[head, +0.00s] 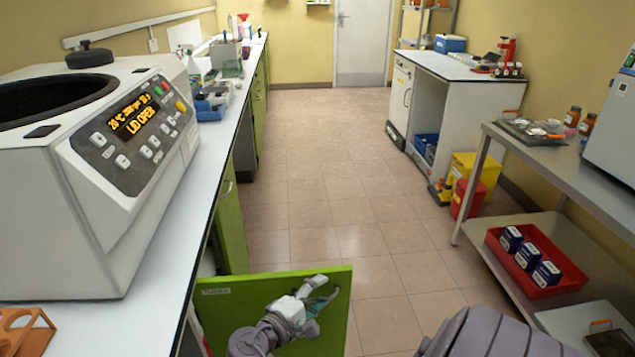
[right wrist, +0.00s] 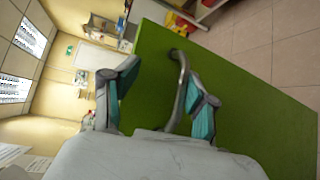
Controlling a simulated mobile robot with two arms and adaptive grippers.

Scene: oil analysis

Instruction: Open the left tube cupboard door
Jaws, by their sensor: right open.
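A green cupboard door (head: 225,312) with a small white label at its top left corner stands swung out from the left counter into the aisle. My right gripper (head: 318,292) is in front of its face, near the outer upper part. In the right wrist view the green door (right wrist: 255,125) fills the right side. A curved metal handle (right wrist: 180,85) lies between the spread teal-padded fingers of my right gripper (right wrist: 165,82); I cannot tell whether either finger touches it. The handle is hidden behind the gripper in the head view. My left gripper is out of view.
A centrifuge (head: 95,180) with a lit display stands on the left counter (head: 150,300), near an orange rack (head: 25,330). Another green door (head: 232,225) lies farther along. The tiled floor (head: 330,200) is clear; a metal bench (head: 575,165) stands right.

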